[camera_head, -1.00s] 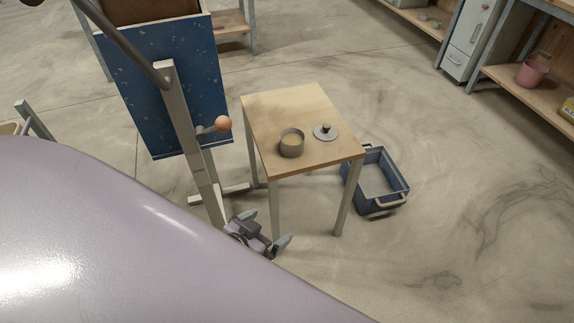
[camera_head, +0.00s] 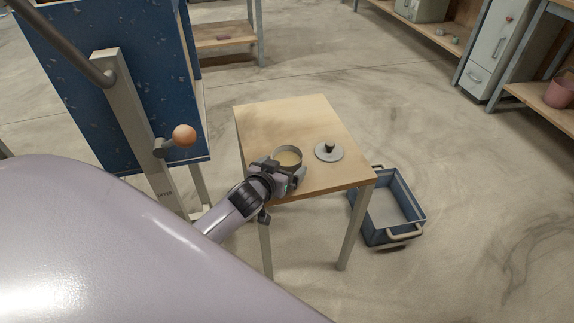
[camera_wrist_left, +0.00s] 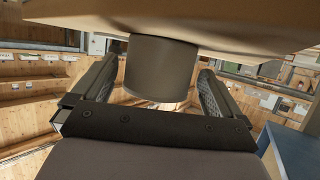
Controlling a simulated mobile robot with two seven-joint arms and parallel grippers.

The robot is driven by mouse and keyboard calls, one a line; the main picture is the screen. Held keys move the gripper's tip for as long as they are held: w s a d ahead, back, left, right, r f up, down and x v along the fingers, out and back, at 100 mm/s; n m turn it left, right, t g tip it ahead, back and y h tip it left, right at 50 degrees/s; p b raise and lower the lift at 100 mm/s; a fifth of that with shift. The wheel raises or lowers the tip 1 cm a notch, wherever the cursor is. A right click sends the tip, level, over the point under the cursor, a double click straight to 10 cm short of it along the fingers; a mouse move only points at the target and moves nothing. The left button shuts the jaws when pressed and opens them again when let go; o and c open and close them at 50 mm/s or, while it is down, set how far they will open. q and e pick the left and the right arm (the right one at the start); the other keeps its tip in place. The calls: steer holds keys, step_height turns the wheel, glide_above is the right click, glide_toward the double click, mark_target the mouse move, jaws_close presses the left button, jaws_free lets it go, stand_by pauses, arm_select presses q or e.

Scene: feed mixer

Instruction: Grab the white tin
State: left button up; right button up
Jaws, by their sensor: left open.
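The tin (camera_head: 290,151), a short round greyish-white pot with yellowish contents, stands upright on the small wooden table (camera_head: 290,115), near its front edge. My left gripper (camera_head: 284,171) is open at the tin's near side and hides its lower front. In the left wrist view, which appears upside down, the tin (camera_wrist_left: 160,68) sits between the two spread fingers of my left gripper (camera_wrist_left: 157,76). Gaps show between the tin and both fingers. My right gripper is not in view.
A grey lid with a dark knob (camera_head: 328,151) lies on the table right of the tin. A blue crate (camera_head: 400,238) stands on the floor at the table's right. A blue panel (camera_head: 85,90) and a post with an orange ball (camera_head: 184,135) stand left of the table.

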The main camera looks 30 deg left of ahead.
arm_select(q)
steer(key=shift+b+x, duration=0.35)
steer(key=shift+x, duration=1.3)
steer(key=c, duration=0.9)
